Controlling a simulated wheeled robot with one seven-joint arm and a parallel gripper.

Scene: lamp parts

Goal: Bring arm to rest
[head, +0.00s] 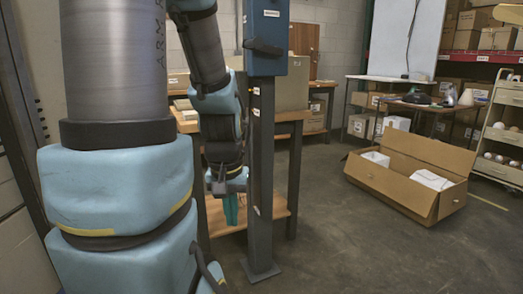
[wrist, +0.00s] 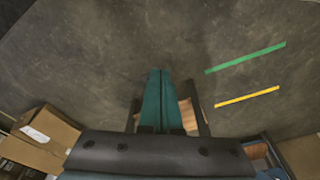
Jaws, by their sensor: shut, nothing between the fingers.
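My gripper (head: 230,207) hangs low with its teal fingers pointing down, beside a dark upright post. In the wrist view its two teal fingers (wrist: 161,76) lie against each other, shut and empty. The bare floor shows beyond the fingertips. My arm hangs down from the upper part of the head view. The lamp parts cannot be made out clearly in either view.
A dark blue-grey post (head: 262,150) stands close to my gripper, with a wooden workbench (head: 280,117) behind. An open cardboard box (head: 395,185) lies on the floor at right, near a shelf cart (head: 505,130). The floor (head: 330,240) between is clear.

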